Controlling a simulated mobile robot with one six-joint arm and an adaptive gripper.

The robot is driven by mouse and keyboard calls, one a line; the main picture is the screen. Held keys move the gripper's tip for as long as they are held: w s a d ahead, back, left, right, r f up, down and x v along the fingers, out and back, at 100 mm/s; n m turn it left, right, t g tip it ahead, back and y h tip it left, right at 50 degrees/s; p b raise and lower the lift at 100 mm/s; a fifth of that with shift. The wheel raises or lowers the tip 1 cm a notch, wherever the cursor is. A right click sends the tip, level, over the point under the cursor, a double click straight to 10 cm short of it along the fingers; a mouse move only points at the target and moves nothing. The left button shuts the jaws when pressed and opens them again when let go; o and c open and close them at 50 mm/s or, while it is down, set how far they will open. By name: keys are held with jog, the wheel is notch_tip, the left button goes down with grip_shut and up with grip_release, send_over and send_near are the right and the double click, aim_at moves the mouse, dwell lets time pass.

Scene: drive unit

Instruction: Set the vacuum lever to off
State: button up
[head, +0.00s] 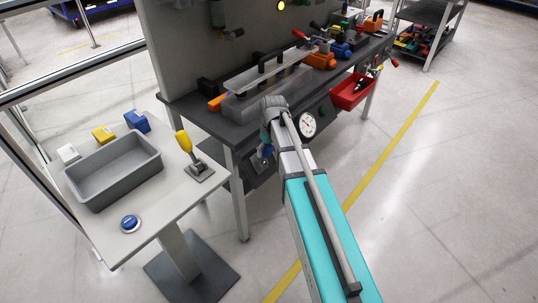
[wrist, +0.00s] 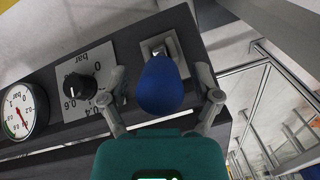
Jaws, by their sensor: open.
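A lever with a round blue knob (wrist: 160,85) stands on a pale plate (wrist: 162,48) on the bench's front panel. My gripper (wrist: 162,76) is open in the wrist view, one finger on each side of the knob. A small gap seems to show on each side; I cannot tell whether either finger touches it. In the head view my gripper (head: 265,140) is mostly hidden by my arm at the bench front, and the blue knob (head: 267,151) just shows below it. No label on the lever is readable.
A black dial knob (wrist: 80,86) with a bar scale and a round gauge (wrist: 22,110) sit left of the lever. In the head view, a side table holds a grey bin (head: 115,170), a yellow-handled lever (head: 184,142) and a blue button (head: 130,223). A red bin (head: 352,91) hangs farther right.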

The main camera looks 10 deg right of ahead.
jog(key=shift+f, duration=0.15)
grip_shut()
jog(key=shift+d, duration=0.15)
dwell(0.5)
